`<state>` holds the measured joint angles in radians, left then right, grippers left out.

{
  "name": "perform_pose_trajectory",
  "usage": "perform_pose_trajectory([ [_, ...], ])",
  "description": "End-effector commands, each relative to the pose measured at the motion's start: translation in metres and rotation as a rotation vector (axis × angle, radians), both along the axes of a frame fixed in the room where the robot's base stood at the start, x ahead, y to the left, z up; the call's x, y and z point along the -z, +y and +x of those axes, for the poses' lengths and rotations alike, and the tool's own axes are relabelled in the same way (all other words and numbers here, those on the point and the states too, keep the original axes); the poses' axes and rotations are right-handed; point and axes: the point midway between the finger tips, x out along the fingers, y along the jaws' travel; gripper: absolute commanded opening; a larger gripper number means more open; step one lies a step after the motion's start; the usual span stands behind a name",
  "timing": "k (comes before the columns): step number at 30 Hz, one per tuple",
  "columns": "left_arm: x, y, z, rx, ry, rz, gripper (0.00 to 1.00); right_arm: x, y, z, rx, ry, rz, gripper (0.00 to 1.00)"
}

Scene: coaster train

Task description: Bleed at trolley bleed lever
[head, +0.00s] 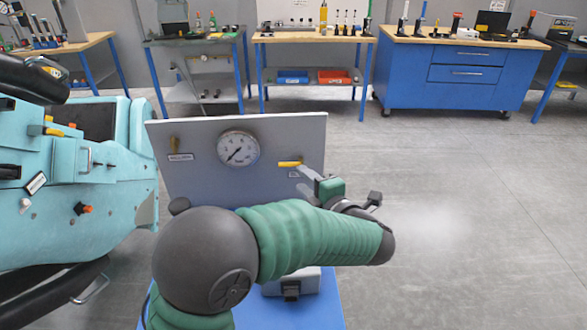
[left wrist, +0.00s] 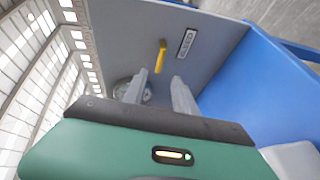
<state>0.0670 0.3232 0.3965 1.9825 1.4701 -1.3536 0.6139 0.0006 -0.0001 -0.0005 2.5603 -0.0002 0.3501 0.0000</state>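In the head view, a yellow lever (head: 289,164) sticks out level on the right side of a grey upright panel (head: 200,185), with a small label below it too blurred to read. The lever also shows in the left wrist view (left wrist: 160,56), beside its label (left wrist: 186,43). My left gripper (head: 303,179) is just right of the lever. In the left wrist view its two fingers (left wrist: 158,78) are apart, with the lever's end between or just beyond their tips; contact cannot be told. A round gauge (head: 238,148) has its needle pointing lower left. My right gripper is not in view.
Another lever (head: 174,145) stands upright at the panel's left. The panel stands on a blue trolley (head: 322,305). A teal train car (head: 85,215) stands left. Workbenches (head: 314,34) line the back; floor between is clear.

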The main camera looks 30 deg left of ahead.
Motion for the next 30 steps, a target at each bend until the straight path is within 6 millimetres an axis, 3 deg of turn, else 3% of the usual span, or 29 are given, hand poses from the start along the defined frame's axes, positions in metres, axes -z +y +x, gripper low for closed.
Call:
perform_pose_trajectory([
  [3,0.006,0.027,0.014,-0.005,0.001,0.000,0.34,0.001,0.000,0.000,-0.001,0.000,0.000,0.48],
  [8,0.009,0.048,0.031,-0.002,-0.001,0.004,0.34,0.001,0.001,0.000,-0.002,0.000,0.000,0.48],
  [20,0.012,0.062,0.039,0.000,0.000,0.005,0.34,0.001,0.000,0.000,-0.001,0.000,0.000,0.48],
  [28,0.012,0.061,0.039,0.000,0.000,0.005,0.00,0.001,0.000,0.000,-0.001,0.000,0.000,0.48],
  [30,0.012,0.061,0.039,0.000,0.001,0.004,0.00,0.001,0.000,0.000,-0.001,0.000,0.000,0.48],
])
